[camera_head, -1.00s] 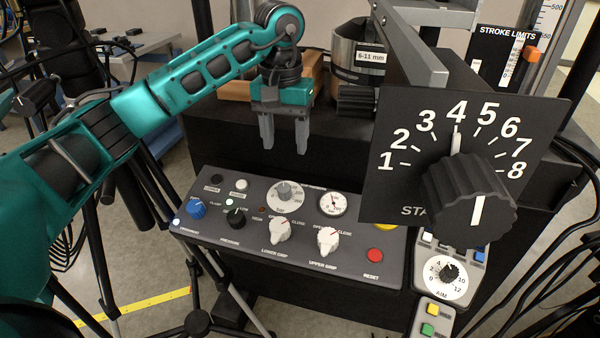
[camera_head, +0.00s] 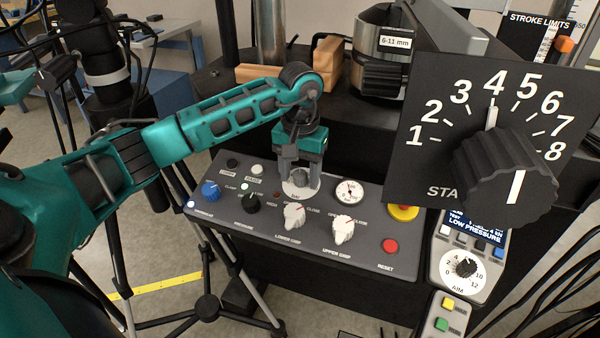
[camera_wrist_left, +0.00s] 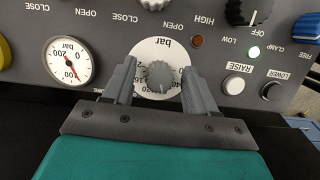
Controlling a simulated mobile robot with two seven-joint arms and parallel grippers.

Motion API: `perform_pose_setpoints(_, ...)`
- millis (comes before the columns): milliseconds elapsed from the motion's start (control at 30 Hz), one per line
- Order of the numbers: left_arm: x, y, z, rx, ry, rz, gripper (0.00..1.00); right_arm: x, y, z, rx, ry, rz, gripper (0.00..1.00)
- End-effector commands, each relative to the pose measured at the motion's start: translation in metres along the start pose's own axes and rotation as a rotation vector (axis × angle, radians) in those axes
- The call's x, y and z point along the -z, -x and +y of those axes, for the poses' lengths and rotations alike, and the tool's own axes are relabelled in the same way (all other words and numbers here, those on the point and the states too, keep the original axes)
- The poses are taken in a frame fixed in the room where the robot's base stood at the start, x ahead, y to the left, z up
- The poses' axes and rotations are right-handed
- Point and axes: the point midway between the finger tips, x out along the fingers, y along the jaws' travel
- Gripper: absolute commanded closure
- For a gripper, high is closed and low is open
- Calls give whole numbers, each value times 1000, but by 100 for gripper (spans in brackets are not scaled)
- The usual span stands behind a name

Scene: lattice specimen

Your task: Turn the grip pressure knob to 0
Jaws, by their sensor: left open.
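The grip pressure knob (camera_wrist_left: 158,76) is a small grey ribbed knob on a round white dial (camera_wrist_left: 160,54) marked "bar" in the left wrist view. My left gripper (camera_wrist_left: 157,80) is open, with one finger on each side of the knob; whether they touch it I cannot tell. In the head view the gripper (camera_head: 301,178) points down over the white dial (camera_head: 300,193) and partly hides it and the knob. The dial reading is hidden behind the knob and fingers. My right gripper is in neither view.
A pressure gauge (camera_head: 349,191) sits right of the dial. The lower grip lever (camera_head: 293,214), upper grip lever (camera_head: 342,230), red reset button (camera_head: 390,246), black knob (camera_head: 250,203) and blue knob (camera_head: 210,190) share the panel. A large STA-labelled selector (camera_head: 503,180) stands at the right.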

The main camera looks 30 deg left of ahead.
Motion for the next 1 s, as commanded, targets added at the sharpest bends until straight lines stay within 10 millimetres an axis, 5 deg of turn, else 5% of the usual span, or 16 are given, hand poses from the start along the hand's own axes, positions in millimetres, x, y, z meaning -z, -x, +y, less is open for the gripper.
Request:
perform_pose_setpoints(233, 0, -1, 0, 0, 0, 0, 43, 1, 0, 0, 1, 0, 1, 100)
perform_pose_setpoints(800, 0, 0, 0, 0, 0, 0, 97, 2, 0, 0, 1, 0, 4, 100)
perform_pose_setpoints(1000, 0, 0, 0, -2, 8, 1, 99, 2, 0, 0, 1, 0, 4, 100)
